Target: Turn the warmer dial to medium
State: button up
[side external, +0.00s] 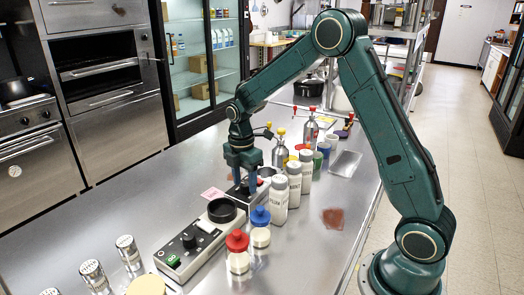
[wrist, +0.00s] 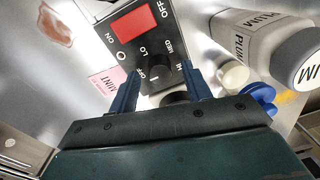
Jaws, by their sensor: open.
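The warmer's black panel (wrist: 122,52) lies below my gripper in the wrist view, with a red switch (wrist: 134,25) and the marks OFF, LO, MED and HI around a black dial (wrist: 158,74). A short white line shows near the dial's lower side, toward the OFF mark, but its exact setting is hard to read. My gripper (wrist: 160,70) is open, with one finger on each side of the dial; I cannot tell whether they touch it. In the side view my gripper (side external: 243,182) points down at the warmer, largely hiding its panel.
Another unit with a black knob (side external: 190,241) and a green switch stands nearer the camera. White bottles (side external: 280,198) stand close right of my gripper. A pink MINT card (side external: 212,193) lies left.

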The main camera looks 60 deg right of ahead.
jog(key=shift+f, duration=0.2)
jog(key=c, duration=1)
